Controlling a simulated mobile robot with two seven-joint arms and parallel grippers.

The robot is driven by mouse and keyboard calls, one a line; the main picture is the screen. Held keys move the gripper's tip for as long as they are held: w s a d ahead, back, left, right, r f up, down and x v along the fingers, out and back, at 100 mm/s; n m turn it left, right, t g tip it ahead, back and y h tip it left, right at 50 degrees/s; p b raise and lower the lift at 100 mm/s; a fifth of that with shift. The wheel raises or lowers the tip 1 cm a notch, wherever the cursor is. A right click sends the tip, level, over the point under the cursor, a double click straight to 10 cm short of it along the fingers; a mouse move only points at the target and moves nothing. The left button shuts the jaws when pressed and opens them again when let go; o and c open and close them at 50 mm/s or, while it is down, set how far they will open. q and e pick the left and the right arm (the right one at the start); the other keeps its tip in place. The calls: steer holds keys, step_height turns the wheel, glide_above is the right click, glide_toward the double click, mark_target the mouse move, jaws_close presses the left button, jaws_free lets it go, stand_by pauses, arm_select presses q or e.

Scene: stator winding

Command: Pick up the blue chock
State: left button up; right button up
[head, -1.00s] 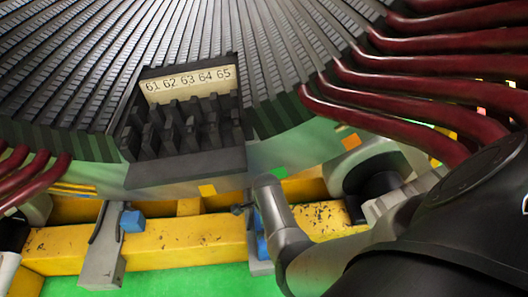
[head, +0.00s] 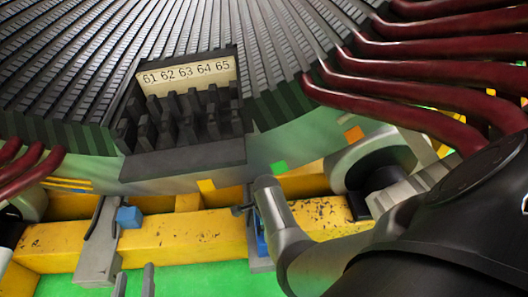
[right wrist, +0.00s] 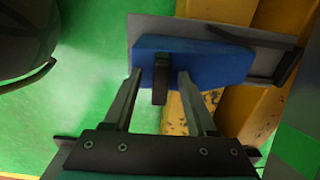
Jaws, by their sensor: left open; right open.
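A blue chock (right wrist: 200,62) sits on a grey plate in the right wrist view, with a dark tab (right wrist: 160,82) sticking out from it. My right gripper (right wrist: 160,82) is open, with its fingertips on either side of the tab, close to the chock. I cannot tell if they touch it. In the head view a blue piece (head: 261,238) shows partly behind my right arm, and another blue chock (head: 129,216) sits on a grey bracket to the left. My left gripper (head: 134,278) is open and empty at the bottom edge, over the green floor.
The large stator (head: 80,60) fills the top. A black rack (head: 185,158) labelled 61 to 65 stands at its edge. Dark red coils (head: 420,75) lie at the right. A yellow beam (head: 185,240) runs along the front. Green floor (head: 200,280) is free below.

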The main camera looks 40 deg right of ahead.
steer(key=shift+f, duration=0.15)
jaws_close()
stand_by(0.5)
stand_by(0.4)
